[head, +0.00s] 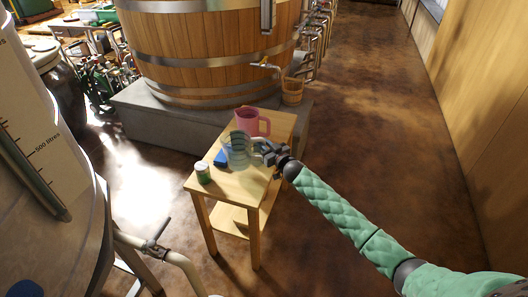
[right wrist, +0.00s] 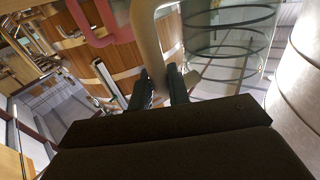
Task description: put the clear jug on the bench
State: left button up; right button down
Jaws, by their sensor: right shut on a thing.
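The clear jug (head: 237,152) is over the top of the small wooden bench (head: 256,178), near its middle; I cannot tell whether its base touches the wood. My right gripper (head: 266,150) is shut on the clear jug's handle, from the right. In the right wrist view the fingers (right wrist: 163,84) close on the pale handle (right wrist: 148,40), and the ringed clear body (right wrist: 232,45) is to the right. My left gripper is not in view.
A pink jug (head: 247,121) stands behind the clear jug on the bench. A blue object (head: 220,158) lies beside it, and a green-and-white can (head: 203,173) stands at the front left. A large wooden vat (head: 190,50) is behind. Floor to the right is open.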

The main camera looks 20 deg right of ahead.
notch_tip(320, 180, down, 4)
jog(key=shift+r+p, duration=0.2)
jog(key=shift+p, duration=0.1)
jog(key=shift+f, duration=0.25)
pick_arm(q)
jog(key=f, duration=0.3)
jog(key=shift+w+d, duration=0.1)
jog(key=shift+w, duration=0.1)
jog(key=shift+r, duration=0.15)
pick_arm(e)
jog(key=c, duration=1.3)
grip_release()
jog(key=shift+f, duration=0.15)
jog(key=shift+c, duration=0.2)
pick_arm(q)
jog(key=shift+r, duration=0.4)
